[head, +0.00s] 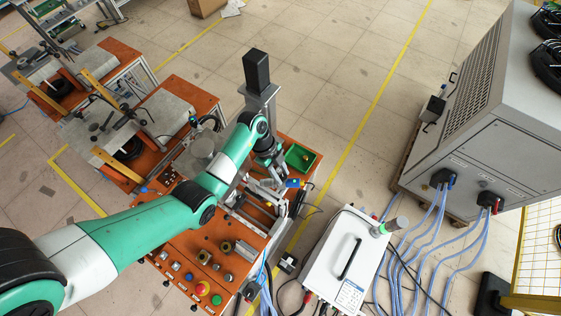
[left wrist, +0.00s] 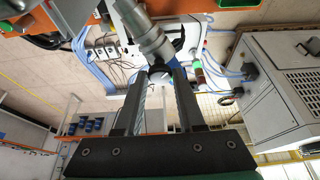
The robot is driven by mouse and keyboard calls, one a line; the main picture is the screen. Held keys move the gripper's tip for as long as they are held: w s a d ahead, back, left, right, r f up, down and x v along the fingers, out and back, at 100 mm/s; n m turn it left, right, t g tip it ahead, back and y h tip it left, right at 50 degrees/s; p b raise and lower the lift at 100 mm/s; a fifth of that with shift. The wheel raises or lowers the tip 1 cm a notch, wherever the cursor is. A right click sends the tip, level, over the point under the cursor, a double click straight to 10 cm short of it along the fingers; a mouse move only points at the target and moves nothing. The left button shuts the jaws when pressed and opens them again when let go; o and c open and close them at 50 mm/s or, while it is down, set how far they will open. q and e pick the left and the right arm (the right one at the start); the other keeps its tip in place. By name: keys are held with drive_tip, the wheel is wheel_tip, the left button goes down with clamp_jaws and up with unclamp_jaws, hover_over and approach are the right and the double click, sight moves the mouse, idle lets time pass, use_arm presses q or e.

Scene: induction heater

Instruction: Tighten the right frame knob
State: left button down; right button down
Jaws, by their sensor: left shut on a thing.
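My left arm reaches across the orange bench (head: 185,262) in the head view, and its gripper (head: 276,172) points down at the metal frame on the bench's right side. In the left wrist view, the two long fingers of my left gripper (left wrist: 159,78) close on a small dark round knob (left wrist: 158,71). The knob sits at the end of a silver cylindrical part (left wrist: 150,40). In the head view the gripper and arm hide the knob, so I cannot tell how far it is turned. My right gripper is in neither view.
A green tray (head: 300,157) lies close beside the gripper. A black-topped post (head: 257,72) stands just behind it. Buttons and a red emergency stop (head: 202,288) are at the bench front. A white box (head: 345,262) with cables and a large grey cabinet (head: 480,150) stand right.

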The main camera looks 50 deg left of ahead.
use_arm(q)
drive_tip(key=m+g, duration=0.1)
drive_tip(key=m, duration=0.2)
drive_tip(key=shift+w, duration=0.15)
drive_tip(key=shift+w+m+g+b, duration=0.1)
drive_tip(key=shift+m+g+b, duration=0.35)
drive_tip(key=shift+m, duration=0.45)
drive_tip(key=m+g+b, duration=0.1)
drive_tip(key=m+b, duration=0.1)
drive_tip(key=m, duration=0.1)
drive_tip(key=shift+f, duration=0.1)
drive_tip(key=shift+w+m+g+b, duration=0.1)
drive_tip(key=shift+m+g+b, duration=0.3)
drive_tip(key=shift+m, duration=0.3)
drive_tip(key=c, duration=0.5)
unclamp_jaws()
drive_tip(key=shift+y, duration=0.3)
